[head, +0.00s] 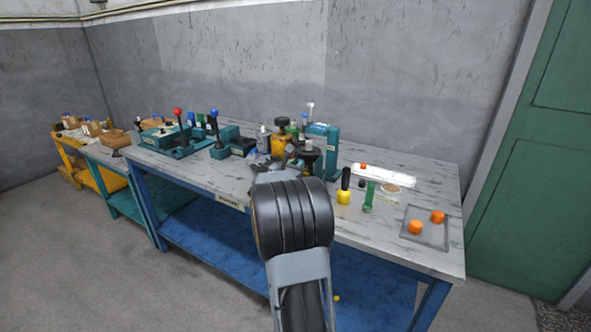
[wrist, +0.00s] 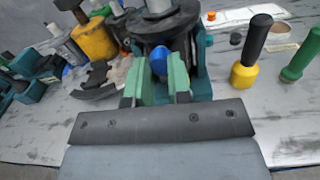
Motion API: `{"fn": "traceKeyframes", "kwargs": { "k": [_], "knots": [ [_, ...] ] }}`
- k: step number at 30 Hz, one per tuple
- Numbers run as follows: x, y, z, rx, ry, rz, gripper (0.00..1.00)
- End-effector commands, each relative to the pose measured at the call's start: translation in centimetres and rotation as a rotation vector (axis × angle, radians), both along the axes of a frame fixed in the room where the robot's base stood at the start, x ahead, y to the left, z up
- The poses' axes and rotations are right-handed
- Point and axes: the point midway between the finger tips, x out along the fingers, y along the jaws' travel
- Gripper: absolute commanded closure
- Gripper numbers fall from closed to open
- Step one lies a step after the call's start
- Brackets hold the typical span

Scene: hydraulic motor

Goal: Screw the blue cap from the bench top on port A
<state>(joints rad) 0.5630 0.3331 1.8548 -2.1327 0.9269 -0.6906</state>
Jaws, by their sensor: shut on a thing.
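My gripper (wrist: 160,72) is shut on the blue cap (wrist: 158,57), which shows between its green fingertips. In the wrist view the cap is right in front of the dark round body of the hydraulic motor (wrist: 160,22), which is set in a teal stand (wrist: 202,58). I cannot tell whether the cap touches a port, and no port A label is readable. In the head view my gripper (head: 286,158) reaches over the bench in front of the teal stand (head: 332,150); my arm hides the cap there.
Right of the stand are a yellow-and-black tool (head: 344,190), a green-handled tool (head: 369,195) and a grey tray (head: 411,238) with two orange caps (head: 438,216). A yellow bottle (wrist: 94,40) and a grey one (wrist: 68,48) stand close on the left. The bench front (head: 388,225) is clear.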

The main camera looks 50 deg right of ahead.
Motion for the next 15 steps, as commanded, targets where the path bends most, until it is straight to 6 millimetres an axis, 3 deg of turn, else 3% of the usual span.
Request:
{"fn": "traceKeyframes", "kwargs": {
  "k": [15],
  "knots": [
    [-0.1, -0.15, 0.2, 0.021, -0.092, -0.003, 1.0]
  ]
}}
